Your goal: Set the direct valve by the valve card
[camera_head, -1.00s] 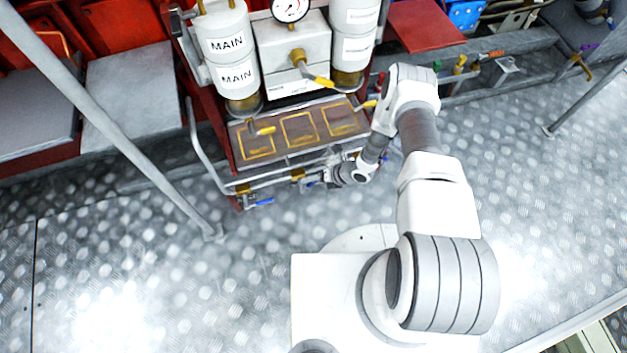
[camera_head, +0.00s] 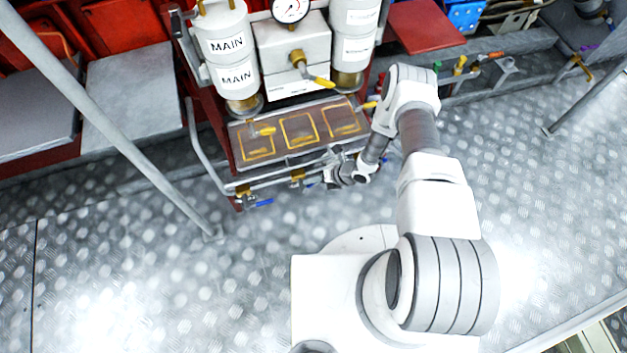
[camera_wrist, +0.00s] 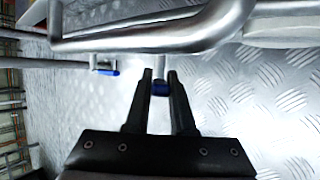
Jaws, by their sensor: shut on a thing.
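My gripper (camera_wrist: 160,76) is closed around a blue valve handle (camera_wrist: 160,89) below the front pipe rail, seen in the wrist view. The fingers lie on either side of the handle, with its blue end showing between them. In the head view my gripper (camera_head: 324,183) is at the right part of the rack's front rail, and the held handle is mostly hidden. A second blue handle (camera_head: 261,203) sticks out to the right from a brass valve at the rack's left front corner. I cannot make out a valve card or which valve is labelled direct.
Two white cylinders, the left marked MAIN (camera_head: 230,60), stand behind the tray (camera_head: 300,135) with yellow-outlined squares. A yellow lever (camera_head: 318,80) sits below the gauge (camera_head: 290,8). A metal rail (camera_wrist: 150,40) runs close above my fingers. A slanted grey post (camera_head: 110,120) stands left; the front floor is clear.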

